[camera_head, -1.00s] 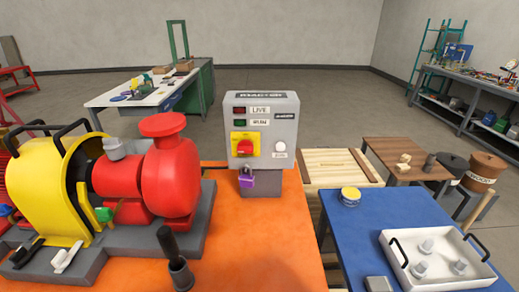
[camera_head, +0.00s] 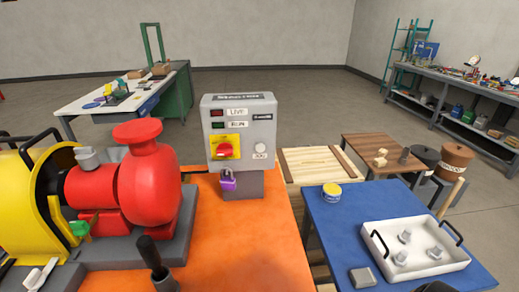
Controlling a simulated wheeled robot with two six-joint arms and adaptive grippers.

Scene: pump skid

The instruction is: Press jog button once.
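The grey control box (camera_head: 240,116) stands upright at the back of the orange skid top. The jog button is a pale round button (camera_head: 260,147) at the lower right of its face, above a small blurred label (camera_head: 260,156). To its left is a red rotary switch (camera_head: 225,152) on a yellow plate. A purple padlock (camera_head: 228,183) hangs below the switch. A red lamp and a green lamp (camera_head: 217,125) sit above it; whether they are lit is unclear. Neither gripper is in view, and nothing touches the button.
The red pump (camera_head: 147,180) and yellow guard (camera_head: 48,190) stand left on the orange skid top (camera_head: 240,245). A black handle (camera_head: 151,253) sticks up in front. The blue table (camera_head: 350,225) at right holds a white tray (camera_head: 378,242) and a yellow-lidded tin (camera_head: 331,192).

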